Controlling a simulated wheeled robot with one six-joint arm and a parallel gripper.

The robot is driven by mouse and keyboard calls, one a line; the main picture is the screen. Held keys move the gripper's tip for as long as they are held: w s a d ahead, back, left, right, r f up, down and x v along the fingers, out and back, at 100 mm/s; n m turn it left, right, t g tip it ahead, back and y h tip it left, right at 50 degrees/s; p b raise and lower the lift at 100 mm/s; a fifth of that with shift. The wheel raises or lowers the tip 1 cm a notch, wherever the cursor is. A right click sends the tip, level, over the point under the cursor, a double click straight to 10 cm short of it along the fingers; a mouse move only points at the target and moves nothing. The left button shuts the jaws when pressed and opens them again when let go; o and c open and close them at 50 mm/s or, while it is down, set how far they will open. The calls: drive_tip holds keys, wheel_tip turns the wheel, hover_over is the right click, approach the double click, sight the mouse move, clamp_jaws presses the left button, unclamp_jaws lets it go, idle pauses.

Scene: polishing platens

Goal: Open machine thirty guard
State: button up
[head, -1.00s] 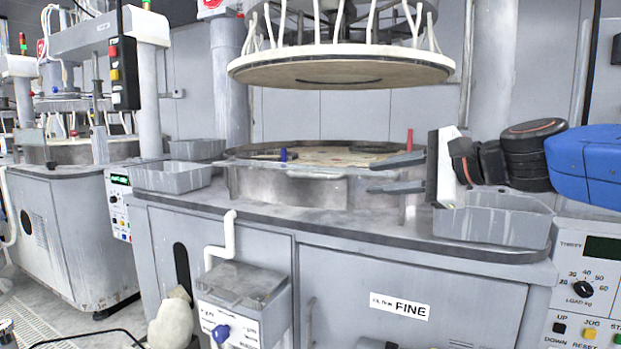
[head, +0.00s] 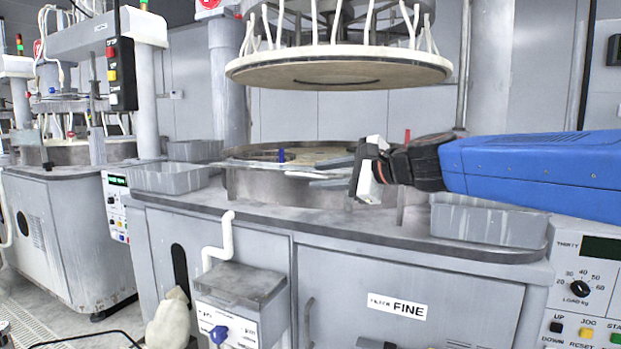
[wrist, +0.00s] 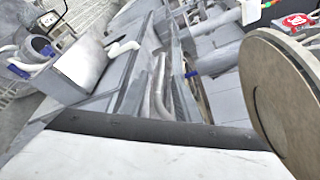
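The panel at the right reads THIRTY (head: 567,243). The machine's low guard (head: 262,172) stands around the front of the round platen, with a pale see-through upper edge, and looks closed. My gripper (head: 325,173) is at the guard's front right part, its two grey fingers pointing left, one above the other with a gap. It looks open. Whether the fingers touch the guard's edge cannot be told. In the wrist view, my gripper's dark and white body fills the bottom, and the guard area beyond it is hard to make out.
A pale round upper plate (head: 338,68) hangs above the platen; it is close at the right in the wrist view (wrist: 280,90). Grey trays stand at left (head: 170,180) and right (head: 488,220) on the deck. A small blue item (head: 281,155) stands on the platen side. A white pipe (head: 222,240) stands in front.

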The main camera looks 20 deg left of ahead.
sight(316, 176)
drive_tip(key=shift+x, duration=2.25)
clamp_jaws()
